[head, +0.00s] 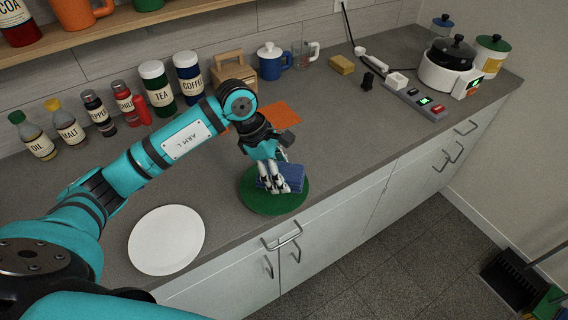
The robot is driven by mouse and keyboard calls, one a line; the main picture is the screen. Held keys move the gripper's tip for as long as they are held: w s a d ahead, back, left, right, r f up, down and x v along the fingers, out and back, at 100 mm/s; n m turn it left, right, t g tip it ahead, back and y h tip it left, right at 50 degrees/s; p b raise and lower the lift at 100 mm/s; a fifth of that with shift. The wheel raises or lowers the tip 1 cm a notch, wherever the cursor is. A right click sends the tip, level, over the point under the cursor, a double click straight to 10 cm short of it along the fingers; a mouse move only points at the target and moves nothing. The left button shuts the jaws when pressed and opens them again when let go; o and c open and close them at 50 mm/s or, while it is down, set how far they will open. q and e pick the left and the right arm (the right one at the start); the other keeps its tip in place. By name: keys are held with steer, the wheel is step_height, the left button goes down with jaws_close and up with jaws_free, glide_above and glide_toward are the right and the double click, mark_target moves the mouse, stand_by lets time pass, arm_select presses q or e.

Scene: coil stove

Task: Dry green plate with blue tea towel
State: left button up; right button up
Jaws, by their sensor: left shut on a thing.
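The green plate (262,203) lies flat on the grey counter near its front edge. The blue tea towel (294,176), a folded bundle, is on top of the plate. My left gripper (274,188) points down over the plate and is shut on the towel, its fingers covering the towel's left part. The towel appears to touch the plate. My right gripper does not show.
A white plate (166,240) lies to the left. An orange cloth (277,115) lies behind the arm. A cooker (447,68) and power strip (420,99) stand right. Counter right of the plate is clear.

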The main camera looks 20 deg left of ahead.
arm_select(q)
step_height(320, 180, up, 2)
steer(key=shift+d+r+p, duration=0.1)
steer(key=shift+r+p, duration=0.15)
steer(key=shift+p, duration=0.15)
steer(key=shift+r, duration=0.1)
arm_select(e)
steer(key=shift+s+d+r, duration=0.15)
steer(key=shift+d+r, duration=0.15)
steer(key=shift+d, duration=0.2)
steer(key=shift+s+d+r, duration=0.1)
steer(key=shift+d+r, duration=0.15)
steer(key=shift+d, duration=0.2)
arm_select(q)
steer(key=shift+d, duration=0.1)
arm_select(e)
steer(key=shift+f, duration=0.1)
